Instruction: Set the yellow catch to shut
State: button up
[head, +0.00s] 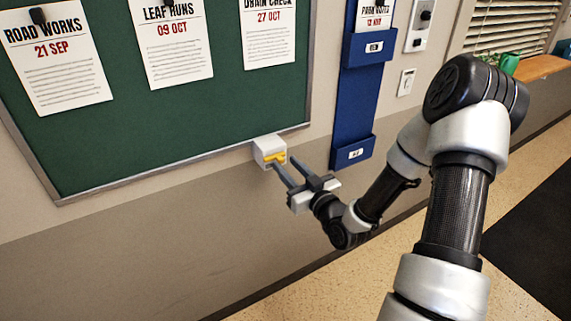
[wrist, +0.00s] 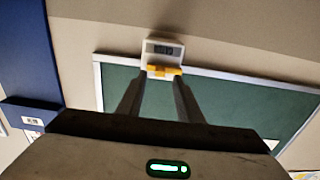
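The yellow catch (head: 275,157) is on a small white box (head: 262,147) at the lower edge of the green noticeboard. In the wrist view the catch (wrist: 163,71) lies crosswise on the box (wrist: 172,58), beside a small dark display whose characters are too small to read. My gripper (head: 285,164) is open, with its two fingers reaching toward the catch. In the wrist view my fingertips (wrist: 158,81) stand apart just short of the catch in the picture, one toward each end of it.
The green noticeboard (head: 190,113) carries several pinned notices. A blue wall rack (head: 357,105) hangs right of the box, close to my gripper. A light switch (head: 406,82) is farther right. The wall below the board is clear.

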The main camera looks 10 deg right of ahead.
jog(key=shift+x, duration=0.95)
jog(key=shift+c, duration=0.2)
grip_shut()
